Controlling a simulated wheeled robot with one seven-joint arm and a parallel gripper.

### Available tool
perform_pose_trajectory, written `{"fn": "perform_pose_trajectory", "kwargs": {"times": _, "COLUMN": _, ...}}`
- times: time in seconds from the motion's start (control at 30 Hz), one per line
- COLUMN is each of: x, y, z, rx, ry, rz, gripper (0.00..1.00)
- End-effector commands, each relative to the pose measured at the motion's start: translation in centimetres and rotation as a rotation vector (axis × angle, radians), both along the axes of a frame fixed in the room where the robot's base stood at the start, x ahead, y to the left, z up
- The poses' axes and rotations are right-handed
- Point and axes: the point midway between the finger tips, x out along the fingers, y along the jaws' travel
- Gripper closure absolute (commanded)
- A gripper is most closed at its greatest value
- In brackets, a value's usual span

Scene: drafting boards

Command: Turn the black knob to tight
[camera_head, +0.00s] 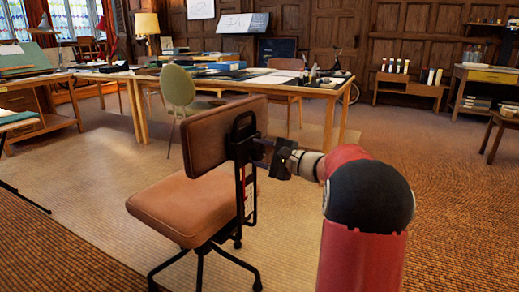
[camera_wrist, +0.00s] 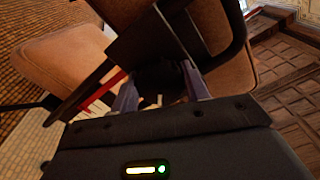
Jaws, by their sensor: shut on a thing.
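The office chair (camera_head: 172,208) has a brown padded seat and backrest, with a black metal bracket (camera_head: 240,180) behind the backrest. My gripper (camera_head: 260,150) reaches in from the right to the back of this bracket. In the wrist view my gripper (camera_wrist: 160,82) has a finger on either side of the dark, rounded black knob (camera_wrist: 160,74), and is shut on it. The knob is mostly in shadow there, and its turn marks cannot be read. In the head view the knob is hidden by the gripper and bracket.
A long wooden table (camera_head: 330,92) with papers and books stands behind the chair. A green chair (camera_head: 178,88) is at its near side. A low shelf (camera_head: 410,88) and a stool (camera_head: 500,130) are at the right. The carpet (camera_head: 460,220) at right is clear.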

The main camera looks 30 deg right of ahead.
Motion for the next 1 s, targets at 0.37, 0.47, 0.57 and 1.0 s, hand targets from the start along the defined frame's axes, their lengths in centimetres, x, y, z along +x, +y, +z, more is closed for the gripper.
{"fn": "perform_pose_trajectory", "kwargs": {"times": 0.37, "x": 0.02, "y": -0.10, "z": 0.45, "rx": 0.307, "ry": 0.186, "rz": -0.002, "gripper": 0.77}}
{"fn": "perform_pose_trajectory", "kwargs": {"times": 0.47, "x": 0.02, "y": -0.13, "z": 0.51, "rx": 0.386, "ry": 0.234, "rz": -0.003, "gripper": 0.77}}
{"fn": "perform_pose_trajectory", "kwargs": {"times": 0.57, "x": 0.02, "y": -0.14, "z": 0.48, "rx": 0.463, "ry": 0.280, "rz": -0.003, "gripper": 0.77}}
{"fn": "perform_pose_trajectory", "kwargs": {"times": 1.0, "x": 0.03, "y": -0.16, "z": 0.30, "rx": 0.706, "ry": 0.426, "rz": -0.003, "gripper": 0.77}}
